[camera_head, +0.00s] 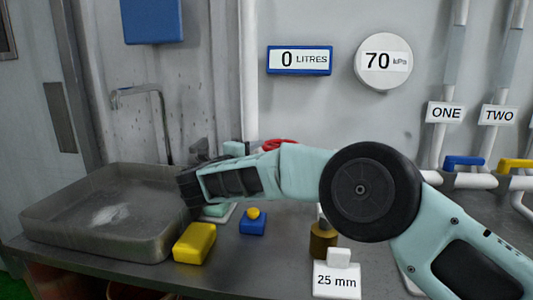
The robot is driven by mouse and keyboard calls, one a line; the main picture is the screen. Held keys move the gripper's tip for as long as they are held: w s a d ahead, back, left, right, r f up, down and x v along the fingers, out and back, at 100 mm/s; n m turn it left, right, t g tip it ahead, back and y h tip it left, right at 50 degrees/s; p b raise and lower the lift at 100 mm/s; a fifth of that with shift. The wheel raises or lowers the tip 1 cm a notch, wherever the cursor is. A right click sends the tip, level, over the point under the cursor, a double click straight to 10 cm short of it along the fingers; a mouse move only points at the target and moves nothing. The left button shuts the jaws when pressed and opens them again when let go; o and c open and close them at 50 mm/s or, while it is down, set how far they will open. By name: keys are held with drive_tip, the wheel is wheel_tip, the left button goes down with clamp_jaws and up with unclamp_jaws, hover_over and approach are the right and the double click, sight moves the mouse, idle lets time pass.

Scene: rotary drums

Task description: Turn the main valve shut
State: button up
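No thing in view carries a readable main valve label. A red rounded part (279,144), perhaps a valve handle, shows just above my arm, which hides most of it. A blue lever (464,161) sits on the pipe under the sign ONE, and a yellow lever (516,164) sits under the sign TWO. My gripper (190,187) is at the left end of my arm, near the right rim of the metal tray and left of the red part. Its fingers are dark and seen side-on, so their opening is unclear.
A metal tray (45,232) is at left on the bench. A yellow block (194,243), a blue button box (252,224), a brass weight (322,241) and a 25 mm sign (336,281) stand near my arm.

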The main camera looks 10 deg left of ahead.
drive_tip(key=b+v, duration=0.1)
drive_tip(key=v, duration=0.9)
drive_tip(key=s+a+r+n+y+p, duration=0.2)
drive_tip(key=a+r+n+y, duration=0.4)
drive_tip(key=r+n+y, duration=0.65)
drive_tip(key=s+d+f+n+g+y+p, duration=0.2)
drive_tip(key=s+f+n+g+y, duration=0.1)
drive_tip(key=s+n+g+y, duration=0.4)
drive_tip(key=s+d+f+n+g+h+p, duration=0.1)
drive_tip(key=s+d+f+n+g+h, duration=0.2)
drive_tip(key=s+d, duration=0.5)
drive_tip(key=s+d+f+n+g+h, duration=0.3)
drive_tip(key=s+d+f, duration=0.3)
drive_tip(key=d, duration=0.8)
drive_tip(key=s+d+f+n+g+h+p, duration=0.1)
drive_tip(key=s+d+f+n+g+h, duration=0.2)
drive_tip(key=s+d, duration=0.9)
drive_tip(key=shift+s+f+n+h+p, duration=0.25)
drive_tip(key=shift+f+n+h+p, duration=0.1)
drive_tip(key=shift+f+n+h, duration=0.6)
